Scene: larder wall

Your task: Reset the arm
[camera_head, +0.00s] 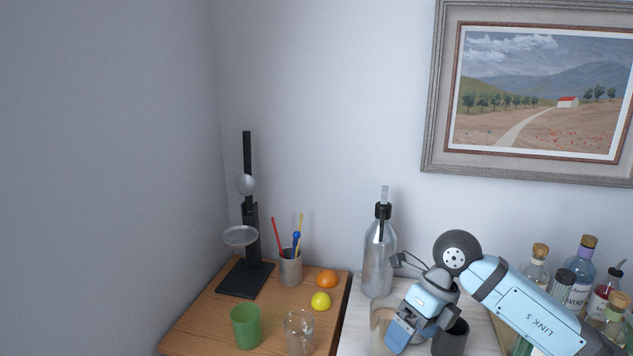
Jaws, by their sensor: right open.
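My right arm (530,305), light blue with a black joint cap, comes in from the lower right. My right gripper (403,332) is at its end, low over the pale counter and pointing down. It is open, with nothing seen held in it. Its fingertips are hard to make out. A beige container (379,328) shows just left of the gripper and is partly covered by it; I cannot tell whether they touch. My left gripper is not in view.
A silver bottle (379,262) stands behind the gripper. Glass bottles (580,270) stand at right, partly behind my arm. The wooden table (205,318) holds a black stand (251,235), a pen cup (290,268), an orange (326,278), a lemon (320,301), a green cup (246,327) and a glass (299,335).

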